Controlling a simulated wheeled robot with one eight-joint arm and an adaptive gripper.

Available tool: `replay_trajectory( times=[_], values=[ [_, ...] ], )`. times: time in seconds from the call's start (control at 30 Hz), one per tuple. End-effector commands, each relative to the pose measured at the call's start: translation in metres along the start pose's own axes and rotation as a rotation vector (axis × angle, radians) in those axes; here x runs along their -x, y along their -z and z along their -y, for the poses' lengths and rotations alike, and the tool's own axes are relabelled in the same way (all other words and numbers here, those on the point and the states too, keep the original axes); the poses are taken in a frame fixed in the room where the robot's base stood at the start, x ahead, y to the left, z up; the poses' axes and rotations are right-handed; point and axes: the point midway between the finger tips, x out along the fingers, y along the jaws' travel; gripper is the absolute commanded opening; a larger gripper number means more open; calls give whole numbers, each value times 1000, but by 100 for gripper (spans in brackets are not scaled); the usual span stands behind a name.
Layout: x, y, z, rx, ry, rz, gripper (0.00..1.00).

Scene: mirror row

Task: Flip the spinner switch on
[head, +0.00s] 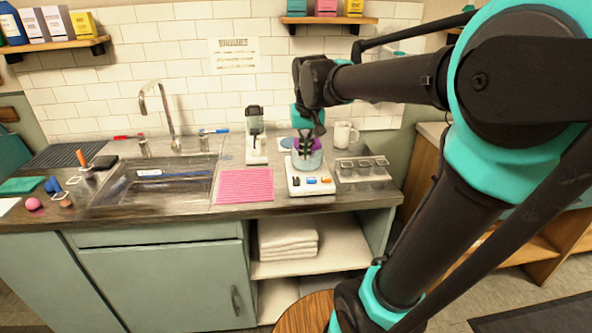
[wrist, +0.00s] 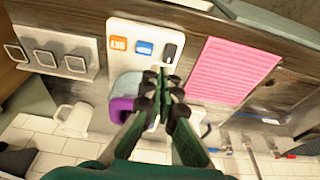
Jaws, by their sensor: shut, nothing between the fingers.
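The spinner unit is a white base (head: 309,190) with a pale grey drum (head: 306,161) and a purple part on it. On the base front are a black switch (head: 296,183), an orange button and a blue button (head: 326,179). In the wrist view the black switch (wrist: 171,52) sits beside the blue button (wrist: 145,48) and the orange button (wrist: 118,43). My gripper (wrist: 161,82) is shut and empty, its tips pointing toward the base near the black switch and partly hiding the drum. In the head view my gripper (head: 305,148) is over the drum. The switch's position is too small to tell.
A white mug (head: 345,134) and a dispenser-like machine (head: 255,135) stand behind. The sink (head: 153,183) is farther left.

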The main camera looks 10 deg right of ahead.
Motion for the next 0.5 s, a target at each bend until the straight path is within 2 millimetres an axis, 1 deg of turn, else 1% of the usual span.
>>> replay_trajectory(
  times=[0.03, 0.1, 0.2, 0.3, 0.5],
  values=[
    [12, 9, 6, 1, -1, 7, 0],
    [24, 18, 12, 2, -2, 15, 0],
    [36, 25, 17, 1, -4, 23, 0],
    [41, 28, 20, -1, -5, 27, 0],
    [42, 29, 20, -1, -6, 27, 0]
  ],
)
